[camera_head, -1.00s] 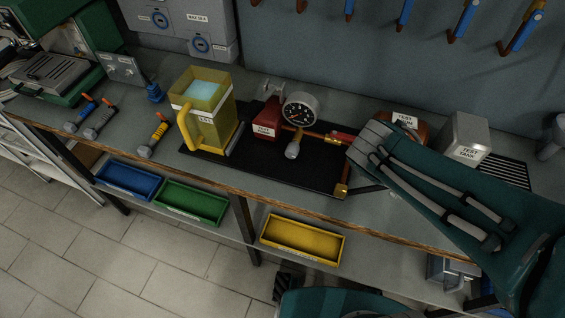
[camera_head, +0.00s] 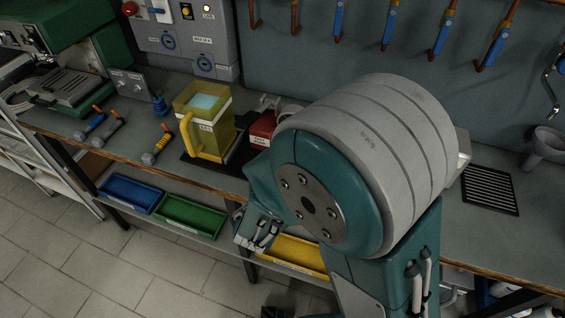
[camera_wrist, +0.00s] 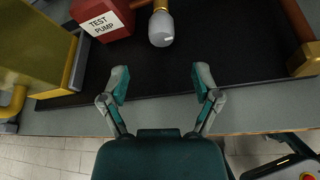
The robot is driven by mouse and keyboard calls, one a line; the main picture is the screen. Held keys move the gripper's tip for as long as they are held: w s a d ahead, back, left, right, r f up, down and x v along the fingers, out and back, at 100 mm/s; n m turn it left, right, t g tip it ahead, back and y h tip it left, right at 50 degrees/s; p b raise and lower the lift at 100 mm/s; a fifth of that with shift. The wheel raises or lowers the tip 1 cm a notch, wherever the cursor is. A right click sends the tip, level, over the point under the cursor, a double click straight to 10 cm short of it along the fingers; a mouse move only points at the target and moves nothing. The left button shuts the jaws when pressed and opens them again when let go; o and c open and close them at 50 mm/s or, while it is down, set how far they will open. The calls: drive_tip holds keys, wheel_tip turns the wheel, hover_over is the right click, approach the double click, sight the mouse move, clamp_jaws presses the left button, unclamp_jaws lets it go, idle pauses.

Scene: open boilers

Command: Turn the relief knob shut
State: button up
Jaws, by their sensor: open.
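A pale grey rounded knob (camera_wrist: 161,29) hangs on a brass fitting at the top middle of the wrist view, in front of the black base plate (camera_wrist: 205,45). A red block labelled TEST PUMP (camera_wrist: 103,18) stands to its left. My gripper (camera_wrist: 161,82) is open and empty. Its two fingers are spread either side of the knob's line, with the knob beyond the fingertips and apart from them. In the head view my arm hides the knob, the gauge and the gripper; only part of the red pump (camera_head: 262,128) shows.
A yellow jug (camera_head: 213,130) of pale blue liquid stands left of the pump; its side shows close in the wrist view (camera_wrist: 32,50). A brass block (camera_wrist: 305,60) is at the plate's right. Blue (camera_head: 130,194), green (camera_head: 187,217) and yellow bins sit below the bench edge.

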drive_tip(key=x, duration=0.8)
clamp_jaws()
